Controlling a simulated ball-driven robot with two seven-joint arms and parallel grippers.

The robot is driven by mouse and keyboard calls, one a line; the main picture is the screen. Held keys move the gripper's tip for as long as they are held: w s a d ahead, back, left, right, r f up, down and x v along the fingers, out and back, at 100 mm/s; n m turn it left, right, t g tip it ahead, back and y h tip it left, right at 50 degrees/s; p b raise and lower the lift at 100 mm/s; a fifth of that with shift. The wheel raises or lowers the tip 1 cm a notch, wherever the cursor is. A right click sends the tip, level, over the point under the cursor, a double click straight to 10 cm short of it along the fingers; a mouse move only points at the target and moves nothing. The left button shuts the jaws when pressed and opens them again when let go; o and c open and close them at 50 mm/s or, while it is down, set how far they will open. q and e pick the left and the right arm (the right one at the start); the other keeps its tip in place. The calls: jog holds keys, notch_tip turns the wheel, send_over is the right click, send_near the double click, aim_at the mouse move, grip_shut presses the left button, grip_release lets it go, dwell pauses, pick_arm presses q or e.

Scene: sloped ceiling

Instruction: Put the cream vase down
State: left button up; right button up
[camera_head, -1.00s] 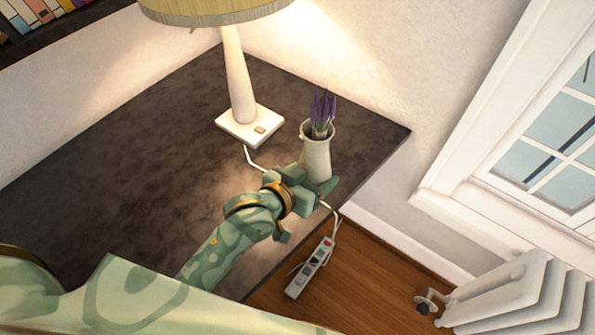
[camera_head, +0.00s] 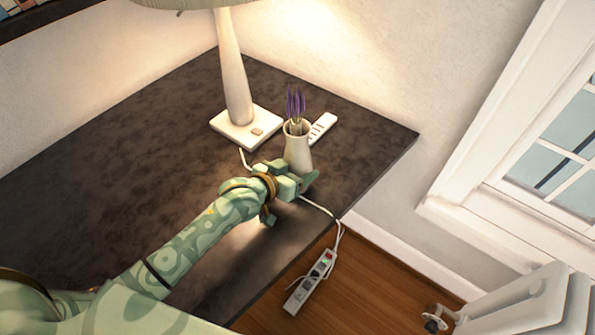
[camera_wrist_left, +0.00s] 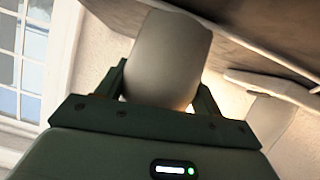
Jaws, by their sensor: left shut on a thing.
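The cream vase (camera_head: 298,152) holds purple flowers (camera_head: 295,104) and looks upright over the right part of the dark tabletop (camera_head: 130,150). My left gripper (camera_head: 292,180) is shut on its lower part. In the left wrist view the vase (camera_wrist_left: 167,58) sits between the two green fingers (camera_wrist_left: 160,95), and the tabletop's dark surface (camera_wrist_left: 265,45) is beside it. I cannot tell whether the vase's base touches the tabletop, since the gripper hides it. My right gripper is not in view.
A lamp (camera_head: 236,80) stands behind and left of the vase. A white remote-like object (camera_head: 323,126) lies just behind it. A white cord (camera_head: 318,207) runs over the table edge to a power strip (camera_head: 310,283) below. The table's left side is clear.

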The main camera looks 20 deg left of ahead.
pick_arm(q)
jog(key=shift+r, duration=0.1)
jog(key=o, duration=1.3)
jog(key=shift+f, duration=0.2)
jog(key=shift+r, duration=0.2)
jog(key=shift+p+v, duration=2.05)
jog(key=shift+v, duration=3.95)
